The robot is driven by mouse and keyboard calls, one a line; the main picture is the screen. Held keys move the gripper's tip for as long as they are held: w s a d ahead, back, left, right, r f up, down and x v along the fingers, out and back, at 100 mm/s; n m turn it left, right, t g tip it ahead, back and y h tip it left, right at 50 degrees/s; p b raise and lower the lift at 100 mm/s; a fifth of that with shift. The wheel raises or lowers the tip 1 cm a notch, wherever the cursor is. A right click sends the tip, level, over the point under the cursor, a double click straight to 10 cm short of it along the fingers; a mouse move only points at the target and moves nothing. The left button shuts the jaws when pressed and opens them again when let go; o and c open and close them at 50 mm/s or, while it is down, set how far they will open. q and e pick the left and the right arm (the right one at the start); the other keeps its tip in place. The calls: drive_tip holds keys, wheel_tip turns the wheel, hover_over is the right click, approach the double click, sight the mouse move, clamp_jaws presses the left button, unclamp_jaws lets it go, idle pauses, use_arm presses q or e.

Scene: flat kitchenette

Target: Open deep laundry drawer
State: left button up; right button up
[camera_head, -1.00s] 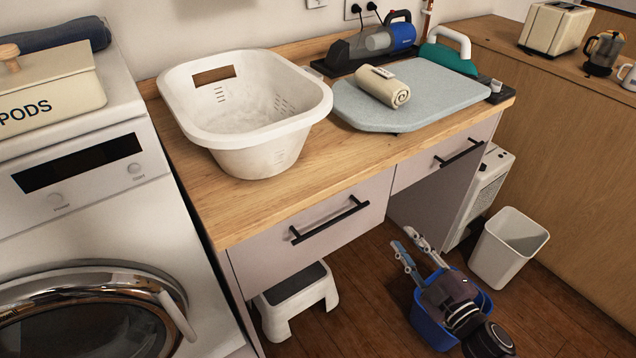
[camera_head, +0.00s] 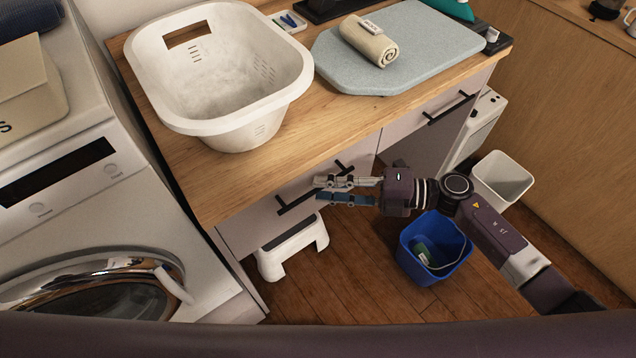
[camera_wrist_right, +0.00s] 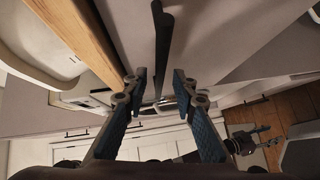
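The left drawer front (camera_head: 255,226) is a pale panel below the wooden counter, and it looks closed. Its black bar handle (camera_head: 292,205) is partly hidden behind my right gripper (camera_head: 320,189). The right gripper's two fingers are spread apart and reach to the left at the handle. In the right wrist view, the black handle (camera_wrist_right: 163,45) runs lengthwise between the open fingers of the right gripper (camera_wrist_right: 158,82), with gaps on both sides. No grip on it shows.
A second, closed drawer with a black handle (camera_head: 450,108) is to the right. A white step stool (camera_head: 292,248) stands below the left drawer. A blue bucket (camera_head: 436,262) and white bin (camera_head: 503,180) stand on the floor. A washing machine (camera_head: 80,215) is on the left.

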drive_tip(key=shift+w+a+f, duration=0.15)
drive_tip(key=shift+w+a, duration=0.05)
drive_tip(key=shift+a, duration=0.85)
drive_tip(key=shift+c, duration=0.2)
clamp_jaws()
